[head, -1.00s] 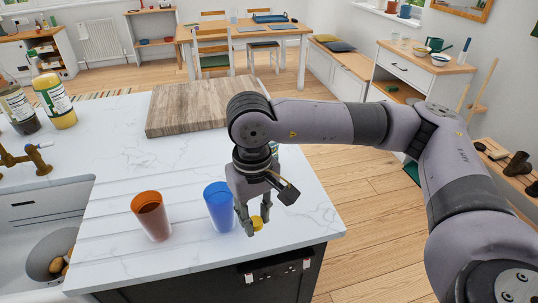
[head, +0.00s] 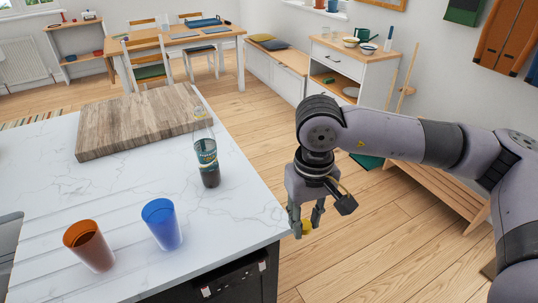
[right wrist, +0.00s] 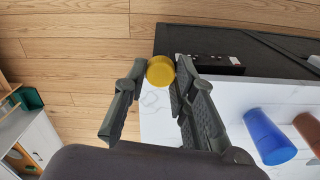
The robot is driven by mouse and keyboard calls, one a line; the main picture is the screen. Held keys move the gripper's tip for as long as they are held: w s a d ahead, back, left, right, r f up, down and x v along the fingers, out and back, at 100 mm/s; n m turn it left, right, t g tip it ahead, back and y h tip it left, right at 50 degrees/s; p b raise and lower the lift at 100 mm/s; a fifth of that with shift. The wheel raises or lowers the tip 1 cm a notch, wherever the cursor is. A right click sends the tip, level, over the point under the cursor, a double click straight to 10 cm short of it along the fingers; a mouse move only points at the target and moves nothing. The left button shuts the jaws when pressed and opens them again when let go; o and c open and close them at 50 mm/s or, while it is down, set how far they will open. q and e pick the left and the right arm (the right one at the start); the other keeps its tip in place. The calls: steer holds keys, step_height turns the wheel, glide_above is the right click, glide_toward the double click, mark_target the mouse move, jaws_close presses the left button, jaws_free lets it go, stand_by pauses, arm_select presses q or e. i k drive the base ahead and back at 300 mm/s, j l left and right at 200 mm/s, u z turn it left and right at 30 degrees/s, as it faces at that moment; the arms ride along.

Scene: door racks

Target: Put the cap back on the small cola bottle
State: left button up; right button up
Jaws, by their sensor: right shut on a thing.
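The cola bottle (head: 207,160) stands upright on the white counter, near its right edge. It is clear, with a teal label and dark drink at the bottom; its top is hard to make out against the cutting board. My right gripper (head: 306,228) is shut on a yellow cap (head: 307,226), to the right of the bottle and just past the counter's edge in the head view. In the right wrist view the cap (right wrist: 160,70) sits between the fingertips. My left gripper is not in view.
A blue cup (head: 162,224) and an orange-brown cup (head: 89,246) stand on the counter (head: 120,190), left of my gripper. A wooden cutting board (head: 140,122) lies behind them. Open wooden floor (head: 290,130) lies right of the counter.

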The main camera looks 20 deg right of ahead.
mark_target(204, 143)
steer(key=k+z, duration=0.1)
steer(key=z, duration=0.3)
steer(key=k+j, duration=0.15)
steer(key=k, duration=0.6)
